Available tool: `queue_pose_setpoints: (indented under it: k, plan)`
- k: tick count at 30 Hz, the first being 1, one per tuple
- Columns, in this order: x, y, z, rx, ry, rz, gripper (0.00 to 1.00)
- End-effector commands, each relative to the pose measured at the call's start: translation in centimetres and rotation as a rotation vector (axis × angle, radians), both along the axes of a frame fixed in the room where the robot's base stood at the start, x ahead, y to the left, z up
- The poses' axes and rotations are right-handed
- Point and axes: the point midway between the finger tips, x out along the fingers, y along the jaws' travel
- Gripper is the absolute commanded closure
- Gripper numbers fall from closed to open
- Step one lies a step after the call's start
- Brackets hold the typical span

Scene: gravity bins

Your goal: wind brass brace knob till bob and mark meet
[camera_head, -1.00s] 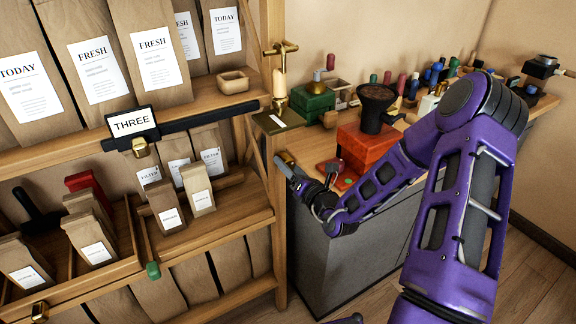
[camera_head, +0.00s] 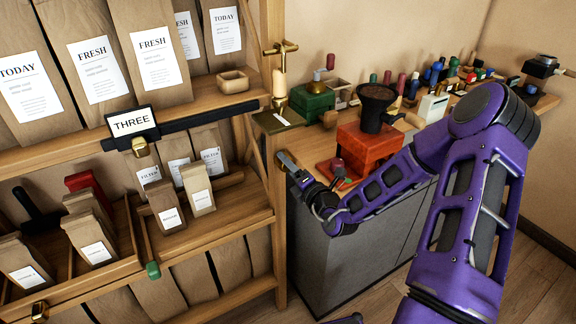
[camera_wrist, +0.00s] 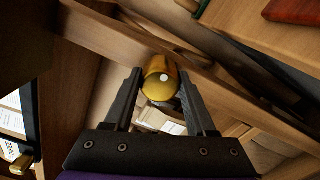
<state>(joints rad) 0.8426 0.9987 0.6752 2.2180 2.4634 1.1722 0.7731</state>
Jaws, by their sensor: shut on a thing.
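The brass brace knob (camera_wrist: 158,78) is a rounded gold piece beside the wooden shelf frame in the wrist view. My gripper (camera_wrist: 160,76) has its two dark fingers on either side of the knob and is shut on it. In the head view my gripper (camera_head: 288,163) is at the shelf's right front post (camera_head: 277,215) and hides the knob.
The shelf (camera_head: 232,222) with paper bags stands left. A red grinder (camera_head: 367,148) and a green box (camera_head: 312,102) stand on the counter right of the post, close behind my forearm.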

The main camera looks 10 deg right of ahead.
Motion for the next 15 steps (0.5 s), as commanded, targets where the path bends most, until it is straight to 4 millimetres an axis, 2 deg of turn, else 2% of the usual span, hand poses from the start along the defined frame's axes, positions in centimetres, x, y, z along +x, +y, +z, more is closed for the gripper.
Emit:
queue_pose_setpoints:
  k: [11,12,15]
  plan:
    - [0.01,0.06,0.02,0.002,0.000,0.001,1.00]
    - [0.01,0.06,0.02,0.002,0.000,0.001,0.37]
    - [0.01,0.05,0.03,0.002,0.000,0.001,0.19]
